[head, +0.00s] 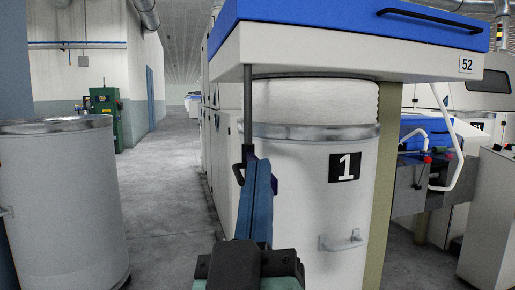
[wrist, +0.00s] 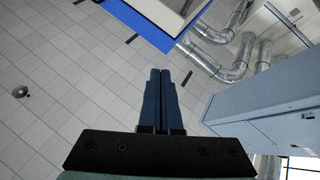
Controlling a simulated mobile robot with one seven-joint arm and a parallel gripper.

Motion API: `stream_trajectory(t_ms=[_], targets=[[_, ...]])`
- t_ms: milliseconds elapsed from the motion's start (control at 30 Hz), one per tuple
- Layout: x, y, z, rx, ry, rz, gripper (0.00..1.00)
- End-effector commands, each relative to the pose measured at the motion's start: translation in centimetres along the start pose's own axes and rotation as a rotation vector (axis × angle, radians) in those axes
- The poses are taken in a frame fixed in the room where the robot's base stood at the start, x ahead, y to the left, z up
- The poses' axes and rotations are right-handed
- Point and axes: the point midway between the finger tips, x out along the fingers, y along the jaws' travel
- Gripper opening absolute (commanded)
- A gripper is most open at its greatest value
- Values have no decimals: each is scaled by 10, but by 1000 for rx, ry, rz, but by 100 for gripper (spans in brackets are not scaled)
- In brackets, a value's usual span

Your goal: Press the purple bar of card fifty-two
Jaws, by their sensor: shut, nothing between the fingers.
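Card fifty-two has a white body under a blue top cover (head: 350,25), with a "52" plate (head: 466,65) at the right in the head view.
A large can marked "1" (head: 290,210) stands under the card's overhang. Another grey can (head: 65,200) stands at the left. The aisle floor (head: 170,190) between them is clear.

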Motion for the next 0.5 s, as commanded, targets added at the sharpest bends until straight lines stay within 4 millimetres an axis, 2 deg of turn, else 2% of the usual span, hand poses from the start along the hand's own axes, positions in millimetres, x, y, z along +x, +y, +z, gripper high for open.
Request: stream_trajectory(t_ms=[33, 100, 500], targets=[[12, 0, -6, -38, -28, -5, 0], [19, -2, -1, -97, -59, -10, 0], [41, -16, 20, -441, -216, -83, 0]])
